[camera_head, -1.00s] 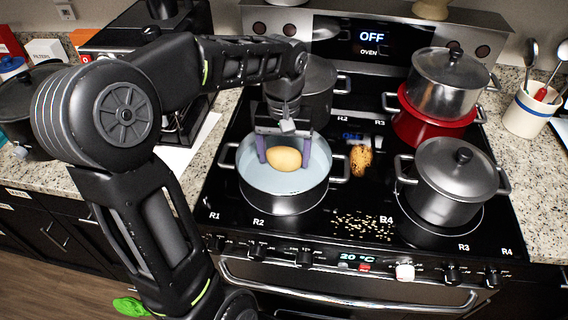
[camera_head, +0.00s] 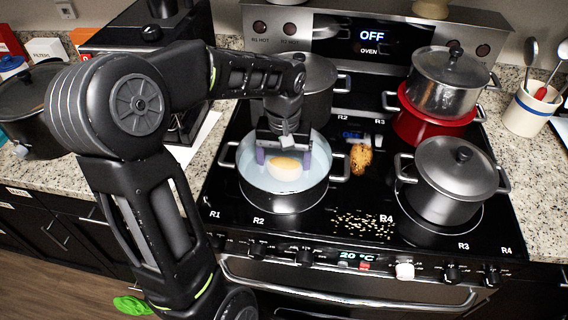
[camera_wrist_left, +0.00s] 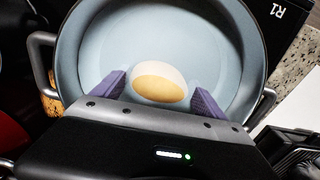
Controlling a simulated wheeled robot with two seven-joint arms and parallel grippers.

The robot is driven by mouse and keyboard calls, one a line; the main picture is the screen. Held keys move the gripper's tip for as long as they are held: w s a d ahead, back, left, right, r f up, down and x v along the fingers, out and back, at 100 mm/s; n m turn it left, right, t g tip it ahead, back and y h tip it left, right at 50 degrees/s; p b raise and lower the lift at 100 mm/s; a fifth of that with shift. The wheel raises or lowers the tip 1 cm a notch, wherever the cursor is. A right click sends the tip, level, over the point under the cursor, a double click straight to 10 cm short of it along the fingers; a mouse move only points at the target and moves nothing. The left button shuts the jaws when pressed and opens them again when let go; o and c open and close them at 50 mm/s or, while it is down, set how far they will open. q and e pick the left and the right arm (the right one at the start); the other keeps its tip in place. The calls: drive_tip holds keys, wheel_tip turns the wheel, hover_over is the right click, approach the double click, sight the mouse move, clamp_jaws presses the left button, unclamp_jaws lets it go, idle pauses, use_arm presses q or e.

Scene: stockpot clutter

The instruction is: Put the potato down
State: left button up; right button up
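The yellow potato (camera_head: 286,163) is inside the open pot (camera_head: 284,201) on the front-left burner. Its lower part looks pale, as if under the liquid in the pot. In the left wrist view the potato (camera_wrist_left: 158,90) lies between the two purple fingers, and the pot (camera_wrist_left: 88,40) surrounds it. My left gripper (camera_head: 283,160) reaches down into the pot from above. Its fingers (camera_wrist_left: 158,95) are spread, with a small gap to the potato on each side. Whether the potato touches the pot's bottom is hidden. My right gripper is not in view.
A lidded pot (camera_head: 452,178) stands on the front-right burner. A steel pot (camera_head: 446,85) sits in a red pot (camera_head: 432,128) behind it. A dark pot (camera_head: 318,88) stands behind my gripper. A brown lump (camera_head: 361,158) and scattered grains (camera_head: 362,224) lie on the cooktop.

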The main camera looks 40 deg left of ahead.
sight(284, 162)
use_arm(q)
drive_tip(key=o, duration=0.3)
wheel_tip(284, 162, up, 12)
drive_tip(key=shift+r, duration=0.2)
idle(0.5)
idle(0.7)
